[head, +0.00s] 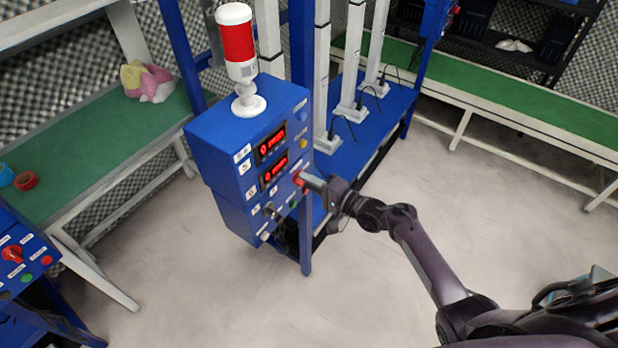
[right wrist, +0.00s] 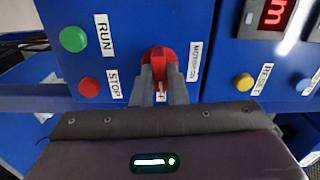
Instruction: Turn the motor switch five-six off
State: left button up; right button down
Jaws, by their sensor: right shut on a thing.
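The motor switch is a red rotary knob (right wrist: 158,53) on a blue control box (head: 225,135), beside a white label that starts with "MOTOR"; the rest of the label is hard to read. My right gripper (right wrist: 160,75) is shut on the knob, with one finger on each side of its handle, which stands upright in the right wrist view. In the head view, my right gripper (head: 306,181) reaches the box's right face from the right, and a bit of red shows at its tips. My left gripper is not in view.
Near the knob are a green RUN button (right wrist: 73,39), a red STOP button (right wrist: 89,88) and a yellow RESET button (right wrist: 243,82). A red-and-white lamp (head: 238,45) stands on the box. Another blue panel (head: 30,258) is at left. The floor at front is clear.

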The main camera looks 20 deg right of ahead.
jog(key=shift+m, duration=0.6)
jog(key=c, duration=1.4)
grip_release()
jog(key=shift+c, duration=0.2)
jog(key=shift+d, duration=0.1)
jog(key=v, duration=0.7)
jog(key=shift+s+d, duration=0.2)
jog(key=shift+s, duration=0.1)
